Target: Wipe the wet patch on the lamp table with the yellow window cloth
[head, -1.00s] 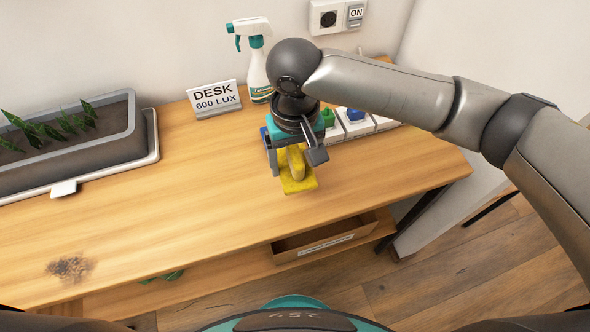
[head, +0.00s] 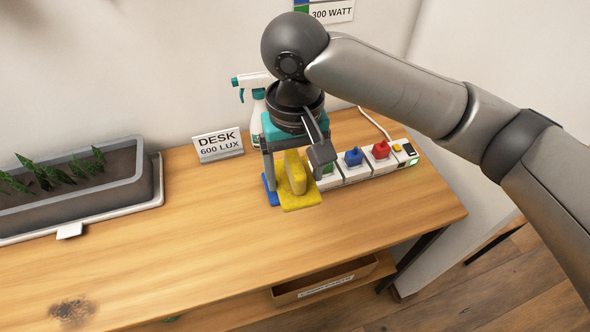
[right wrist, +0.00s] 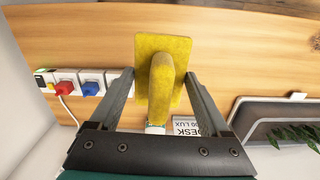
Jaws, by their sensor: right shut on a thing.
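The yellow window cloth (head: 297,182), a pad with a raised grip, is held by my right gripper (head: 296,176) over the back middle of the lamp table (head: 215,250). In the right wrist view, the cloth (right wrist: 162,48) shows with its grip between the fingers of the right gripper (right wrist: 160,80). A gap between the pad and the tabletop is hard to judge. A dark brownish patch (head: 72,312) lies on the table at the front left, well apart from the cloth. My left gripper is not in view.
A grey planter (head: 75,192) stands at the left. Behind the cloth are a "DESK 600 LUX" sign (head: 218,145) and a spray bottle (head: 256,108). A power strip (head: 362,165) with coloured plugs is close at right.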

